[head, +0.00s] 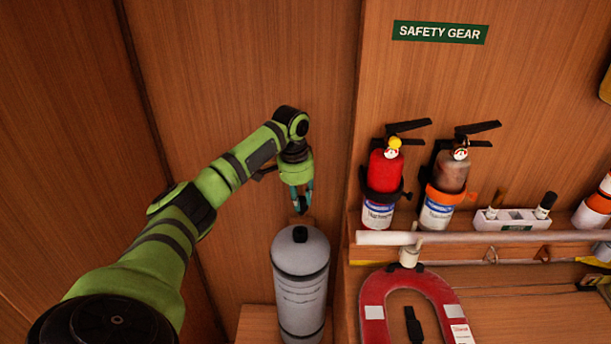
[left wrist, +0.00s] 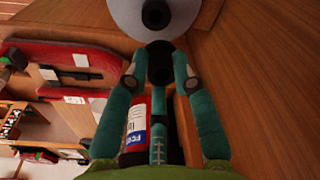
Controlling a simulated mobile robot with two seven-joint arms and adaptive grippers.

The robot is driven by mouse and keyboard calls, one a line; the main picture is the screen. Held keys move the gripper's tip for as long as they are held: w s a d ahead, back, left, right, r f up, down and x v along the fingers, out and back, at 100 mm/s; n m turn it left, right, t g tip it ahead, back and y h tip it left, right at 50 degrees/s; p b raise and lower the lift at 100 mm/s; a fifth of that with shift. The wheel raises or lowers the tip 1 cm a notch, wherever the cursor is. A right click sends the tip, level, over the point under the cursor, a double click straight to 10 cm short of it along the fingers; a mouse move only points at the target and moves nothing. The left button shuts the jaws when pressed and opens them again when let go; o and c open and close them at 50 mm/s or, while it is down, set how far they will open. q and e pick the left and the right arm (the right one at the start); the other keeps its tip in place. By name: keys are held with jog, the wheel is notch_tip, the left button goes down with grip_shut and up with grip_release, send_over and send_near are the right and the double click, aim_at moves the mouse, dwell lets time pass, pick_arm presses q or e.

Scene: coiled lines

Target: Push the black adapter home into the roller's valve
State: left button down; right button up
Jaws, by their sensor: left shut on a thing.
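The roller (head: 301,283) is a grey cylinder standing upright below my left gripper in the head view. Its black valve (head: 300,234) is on the top end; the left wrist view shows this valve (left wrist: 155,13) on the pale round end. My left gripper (head: 301,199) has teal fingers pointing down, just above the valve. It is shut on a dark piece that looks like the black adapter (left wrist: 160,57), seen between the fingertips in the left wrist view. The adapter appears apart from the valve, with a small gap. My right gripper is not in view.
A wooden wall stands close behind the roller. To the right, a shelf holds a red extinguisher (head: 382,183), a brown one (head: 447,180) and a white tray (head: 514,219). A white pole (head: 385,238) runs along the shelf above a red horseshoe buoy (head: 374,312).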

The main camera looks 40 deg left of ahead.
pick_arm(q)
jog(key=shift+s+f, duration=0.25)
jog(key=shift+f, duration=0.7)
jog(key=shift+w+f+b, duration=0.15)
jog(key=shift+f+b, duration=0.15)
jog(key=shift+f, duration=1.6)
jog(key=shift+f, duration=0.1)
jog(key=shift+f+b, duration=0.3)
jog(key=shift+f, duration=0.85)
jog(key=shift+f, duration=0.2)
jog(key=c, duration=0.6)
grip_release()
jog(key=shift+c, duration=0.2)
